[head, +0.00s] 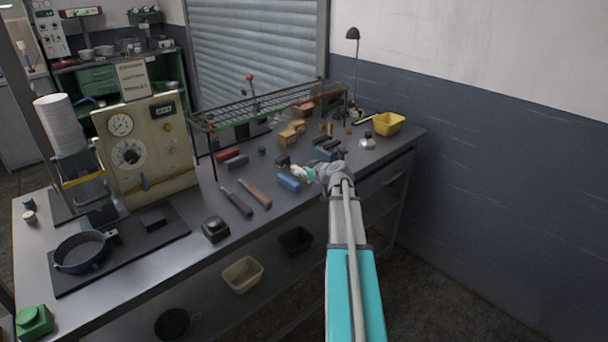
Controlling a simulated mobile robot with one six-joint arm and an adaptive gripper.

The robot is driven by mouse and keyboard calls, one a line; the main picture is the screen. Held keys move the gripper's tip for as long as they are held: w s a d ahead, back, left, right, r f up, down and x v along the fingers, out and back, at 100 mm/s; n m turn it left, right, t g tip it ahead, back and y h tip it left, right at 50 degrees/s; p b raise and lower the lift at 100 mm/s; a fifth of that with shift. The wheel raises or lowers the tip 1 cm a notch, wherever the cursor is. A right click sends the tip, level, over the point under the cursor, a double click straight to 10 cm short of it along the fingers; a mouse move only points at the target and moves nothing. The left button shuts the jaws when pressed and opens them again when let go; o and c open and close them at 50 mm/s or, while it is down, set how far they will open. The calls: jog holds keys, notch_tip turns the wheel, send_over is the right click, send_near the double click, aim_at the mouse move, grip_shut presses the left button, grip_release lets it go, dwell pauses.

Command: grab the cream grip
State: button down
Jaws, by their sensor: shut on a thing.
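My gripper (313,173) reaches over the middle of the workbench from the right, low near the bench top. It is shut on a small cream grip (299,172) at its left end. The fingers and part of the cream grip are too small to make out fully, and I cannot tell whether it touches the bench. A dark blue pan (82,251) sits at the left on a black mat (150,252).
A blue block (289,182) lies just below my gripper. Two handled tools (254,194) lie left of it. A wire rack (262,104) stands behind. A yellow bin (388,123) is at the far right.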

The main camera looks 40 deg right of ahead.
jog(key=shift+r, duration=0.15)
notch_tip(320, 180, up, 3)
jog(key=p, duration=0.3)
jog(key=shift+f, duration=0.2)
jog(key=w+a+r+p+v, duration=0.1)
jog(key=r+p+v, duration=0.2)
jog(key=p+v, duration=0.7)
jog(key=shift+r+v, duration=0.35)
jog(key=shift+v, duration=3)
jog(key=shift+w, duration=0.2)
